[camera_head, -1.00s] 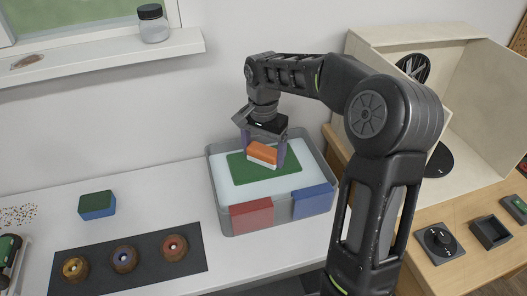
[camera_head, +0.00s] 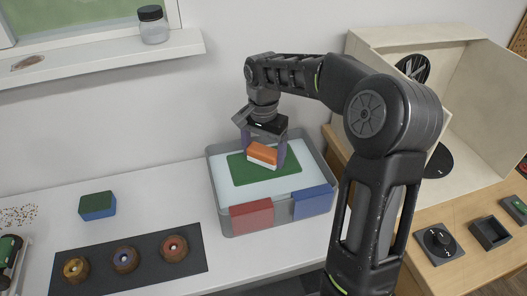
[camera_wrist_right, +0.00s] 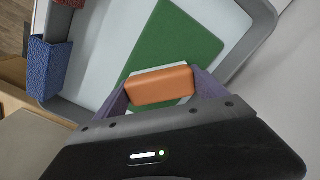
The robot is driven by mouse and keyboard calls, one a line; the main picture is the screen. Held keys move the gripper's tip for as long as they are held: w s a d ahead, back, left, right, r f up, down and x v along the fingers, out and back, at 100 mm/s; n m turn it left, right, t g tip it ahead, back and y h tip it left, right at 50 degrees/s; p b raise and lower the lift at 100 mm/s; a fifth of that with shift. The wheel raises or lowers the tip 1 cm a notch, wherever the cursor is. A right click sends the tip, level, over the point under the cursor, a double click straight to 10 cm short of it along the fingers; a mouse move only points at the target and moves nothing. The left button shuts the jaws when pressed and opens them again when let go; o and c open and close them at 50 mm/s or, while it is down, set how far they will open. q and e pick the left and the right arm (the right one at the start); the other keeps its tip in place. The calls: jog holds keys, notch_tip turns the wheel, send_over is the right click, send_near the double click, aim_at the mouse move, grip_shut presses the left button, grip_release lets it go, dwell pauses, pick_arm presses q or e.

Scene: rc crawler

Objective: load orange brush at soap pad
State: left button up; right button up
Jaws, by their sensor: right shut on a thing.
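The orange brush (camera_head: 262,152) has an orange top and a white lower part. My right gripper (camera_head: 264,150) is shut on it, with its purple fingers on either side. The brush is at the green soap pad (camera_head: 238,169), which lies in a grey tray (camera_head: 216,196) with a pale floor. In the right wrist view the brush (camera_wrist_right: 160,86) sits between the fingers and overlaps the green pad (camera_wrist_right: 170,45). I cannot tell for certain whether its white underside touches the pad. My left gripper is not in view.
A red block (camera_head: 251,216) and a blue block (camera_head: 314,202) hang at the tray's front wall. A green-and-blue block (camera_head: 97,206) and a dark mat (camera_head: 195,262) with three ringed pieces are at left. An open wooden box (camera_head: 480,90) stands at right.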

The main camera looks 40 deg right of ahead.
aim_at(264, 150)
jog(key=shift+r+p, duration=2.4)
jog(key=shift+r, duration=1)
jog(key=shift+s+f+n, duration=0.1)
jog(key=shift+n, duration=0.6)
jog(key=w+a+r+n, duration=0.1)
jog(key=a+n, duration=0.7)
jog(key=a, duration=0.9)
jog(key=shift+w+r+b, duration=0.15)
jog(key=shift+w+b, duration=0.25)
jog(key=shift+b, duration=0.05)
jog(key=shift+a+r, duration=0.1)
jog(key=shift+r, duration=0.05)
